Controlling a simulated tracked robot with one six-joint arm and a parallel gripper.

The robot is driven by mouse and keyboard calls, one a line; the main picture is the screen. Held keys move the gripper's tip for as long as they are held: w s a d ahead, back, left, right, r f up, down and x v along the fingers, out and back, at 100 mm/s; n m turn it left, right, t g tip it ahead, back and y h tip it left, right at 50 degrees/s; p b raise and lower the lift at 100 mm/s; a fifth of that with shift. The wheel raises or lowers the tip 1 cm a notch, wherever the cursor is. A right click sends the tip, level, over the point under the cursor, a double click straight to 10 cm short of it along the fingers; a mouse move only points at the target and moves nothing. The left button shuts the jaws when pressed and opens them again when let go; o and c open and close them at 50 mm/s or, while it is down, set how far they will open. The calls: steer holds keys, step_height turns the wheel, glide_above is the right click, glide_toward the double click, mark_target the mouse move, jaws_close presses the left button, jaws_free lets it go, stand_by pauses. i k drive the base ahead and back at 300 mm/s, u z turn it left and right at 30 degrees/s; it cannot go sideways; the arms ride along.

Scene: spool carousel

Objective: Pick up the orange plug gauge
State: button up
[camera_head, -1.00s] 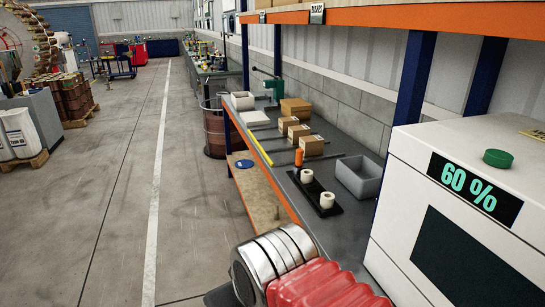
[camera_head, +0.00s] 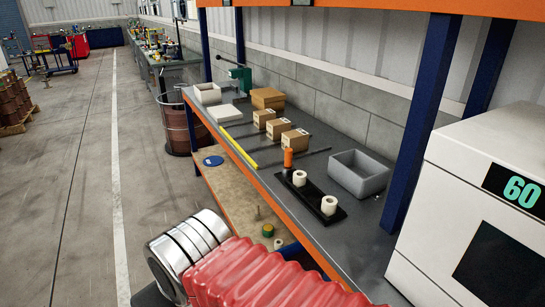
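The orange plug gauge (camera_head: 288,158) stands upright on the grey bench top, at the far end of a black strip. Its orange upper part shows; its lower part is dark and small. The black strip (camera_head: 313,194) beside it carries two white spools, a farther one (camera_head: 299,178) and a nearer one (camera_head: 329,205). My arm, with a red ribbed sleeve and silver rings, crosses the bottom of the view. My gripper is not in the picture, and nothing touches the gauge.
A grey open bin (camera_head: 358,174) stands right of the gauge. Several cardboard boxes (camera_head: 277,128) and a yellow bar (camera_head: 239,148) lie farther back. Blue posts (camera_head: 419,115) and a white machine (camera_head: 470,235) border the right. A wooden lower shelf (camera_head: 235,190) lies beneath.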

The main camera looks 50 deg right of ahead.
mark_target(288, 152)
steer(key=z, duration=0.15)
steer(key=i, duration=0.75)
steer(key=z, duration=0.8)
steer(key=i, duration=0.75)
steer(key=z, duration=0.4)
